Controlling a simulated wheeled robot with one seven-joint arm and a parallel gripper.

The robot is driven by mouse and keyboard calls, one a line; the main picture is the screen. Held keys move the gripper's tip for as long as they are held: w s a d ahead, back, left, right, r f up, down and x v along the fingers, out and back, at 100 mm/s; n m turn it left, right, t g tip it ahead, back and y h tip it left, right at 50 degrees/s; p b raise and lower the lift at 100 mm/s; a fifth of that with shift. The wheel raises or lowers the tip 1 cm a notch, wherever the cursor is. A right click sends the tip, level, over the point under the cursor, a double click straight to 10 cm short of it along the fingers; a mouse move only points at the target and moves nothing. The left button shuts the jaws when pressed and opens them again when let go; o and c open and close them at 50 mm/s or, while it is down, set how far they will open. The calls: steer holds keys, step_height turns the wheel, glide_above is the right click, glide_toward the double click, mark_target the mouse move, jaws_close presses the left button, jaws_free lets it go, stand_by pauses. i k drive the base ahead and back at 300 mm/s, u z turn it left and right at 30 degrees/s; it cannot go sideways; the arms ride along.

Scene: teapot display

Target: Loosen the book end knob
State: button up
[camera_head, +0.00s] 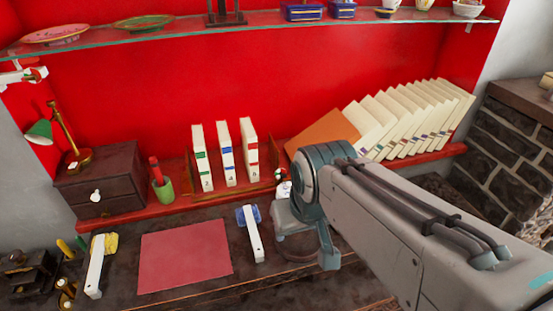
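A small white knob with red and green markings (281,175) shows at the right end of the book rack on the red shelf. I take it to be the book end knob; its lower part is close to or behind my gripper. A thin brown book end (271,172) stands just left of it, right of three upright white books (226,155). My gripper (292,217) is in front of the shelf, at the end of my arm, which reaches in from the right. Its fingers are hidden by its own body, so I cannot tell whether they are open or touch the knob.
Leaning books (415,118) and an orange book (325,132) fill the shelf's right. A dark drawer box (98,190), green cup (163,190) and lamp (40,132) stand left. A red mat (185,257) and white-handled tool (253,235) lie below. A glass shelf (240,27) hangs above.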

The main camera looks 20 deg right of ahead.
mark_target(281, 175)
steer(key=k, duration=1)
steer(key=u, duration=1.25)
steer(key=i, duration=0.9)
steer(key=z, duration=1.3)
